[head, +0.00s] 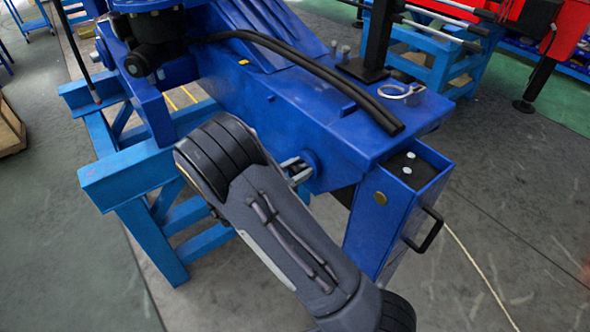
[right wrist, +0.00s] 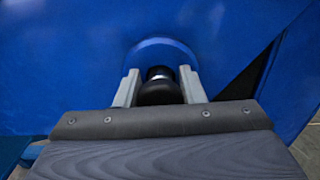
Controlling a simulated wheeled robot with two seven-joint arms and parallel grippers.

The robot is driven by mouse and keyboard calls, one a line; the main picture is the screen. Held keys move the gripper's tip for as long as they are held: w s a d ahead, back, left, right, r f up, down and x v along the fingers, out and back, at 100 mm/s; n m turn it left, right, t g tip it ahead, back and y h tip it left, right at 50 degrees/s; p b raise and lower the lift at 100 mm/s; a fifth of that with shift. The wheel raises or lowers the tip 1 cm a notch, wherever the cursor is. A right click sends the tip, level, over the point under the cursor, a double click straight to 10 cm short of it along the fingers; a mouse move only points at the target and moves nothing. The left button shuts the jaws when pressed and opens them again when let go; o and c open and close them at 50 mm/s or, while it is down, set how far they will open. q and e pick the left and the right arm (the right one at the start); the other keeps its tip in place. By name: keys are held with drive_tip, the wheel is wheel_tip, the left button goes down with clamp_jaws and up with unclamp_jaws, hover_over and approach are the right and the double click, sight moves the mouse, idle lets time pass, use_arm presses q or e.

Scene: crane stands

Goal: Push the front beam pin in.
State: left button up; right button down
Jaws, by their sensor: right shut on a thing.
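The front beam pin shows in the right wrist view as a dark round knob (right wrist: 160,91) with a short shiny neck. The neck meets a round blue boss (right wrist: 160,50) on the side of the blue beam (head: 290,115). My right gripper (right wrist: 160,86) has one pale finger on each side of the knob and is shut on it. In the head view my right gripper (head: 298,170) is at the beam's side, against the boss (head: 312,165). My forearm and wrist hide part of it, and the pin cannot be made out there. My left gripper is not in view.
A light-blue stand (head: 140,178) supports the beam at the left. A blue box with a black handle (head: 424,231) hangs at the beam's right end. A silver ring (head: 402,91) and a black hose (head: 300,72) lie on top. Grey floor (head: 500,180) is open at right.

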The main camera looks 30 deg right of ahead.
sight(292, 173)
drive_tip(key=c, duration=1.4)
unclamp_jaws()
drive_tip(key=shift+d+r, duration=0.1)
drive_tip(key=shift+d, duration=0.05)
drive_tip(key=o, duration=0.5)
drive_tip(key=shift+d, duration=0.1)
drive_tip(key=shift+c, duration=0.2)
drive_tip(key=a, duration=0.2)
drive_tip(key=a+b, duration=0.1)
drive_tip(key=a, duration=0.4)
drive_tip(key=shift+s+b, duration=0.25)
drive_tip(key=shift+b, duration=0.05)
drive_tip(key=shift+a, duration=0.45)
drive_tip(key=shift+a, duration=0.1)
